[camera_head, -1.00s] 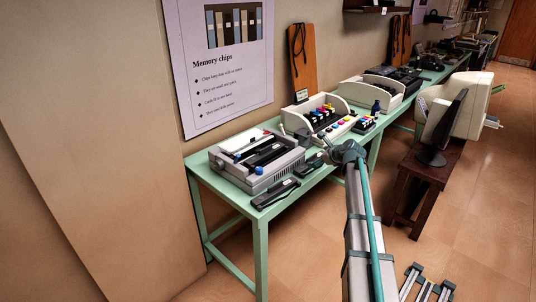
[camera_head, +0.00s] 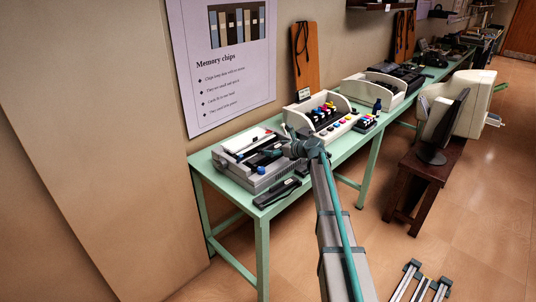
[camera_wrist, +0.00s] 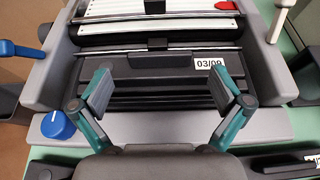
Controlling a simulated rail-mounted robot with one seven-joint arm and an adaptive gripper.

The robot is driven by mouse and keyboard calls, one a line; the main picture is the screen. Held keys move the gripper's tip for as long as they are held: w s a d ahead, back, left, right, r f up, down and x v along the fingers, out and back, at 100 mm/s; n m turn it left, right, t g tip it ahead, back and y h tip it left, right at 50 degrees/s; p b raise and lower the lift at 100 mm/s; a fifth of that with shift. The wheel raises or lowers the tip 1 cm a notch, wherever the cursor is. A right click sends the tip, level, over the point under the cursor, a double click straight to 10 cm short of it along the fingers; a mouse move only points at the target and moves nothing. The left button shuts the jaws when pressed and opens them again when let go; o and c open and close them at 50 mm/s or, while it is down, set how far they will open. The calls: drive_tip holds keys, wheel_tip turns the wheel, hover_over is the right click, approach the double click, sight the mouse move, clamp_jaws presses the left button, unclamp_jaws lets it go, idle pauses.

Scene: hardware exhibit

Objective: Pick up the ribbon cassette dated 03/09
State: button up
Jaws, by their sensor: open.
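The ribbon cassette labelled 03/09 (camera_wrist: 140,68) is a black ribbed block lying in the open grey printer, with its white label to the right in the wrist view. The printer (camera_head: 240,177) stands at the near end of the green table, and its blue knob (camera_wrist: 57,125) shows at left in the wrist view. My gripper (camera_wrist: 162,88) is open and empty. Its two fingers are spread over the cassette, left and right of its middle. I cannot tell how high they are above it. In the head view, my wrist partly hides the printer's right side.
A black cassette-like piece (camera_head: 277,193) lies on the green table (camera_head: 264,213) in front of the printer. A cream machine (camera_head: 345,125) with colored cartridges stands right of it. A thin metal bar (camera_wrist: 157,48) crosses the printer behind the cassette's ribbed part.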

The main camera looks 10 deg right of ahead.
sight(269, 148)
drive_tip(key=p+x, duration=0.1)
drive_tip(key=x, duration=0.4)
drive_tip(key=shift+p, duration=0.3)
drive_tip(key=c, duration=1.1)
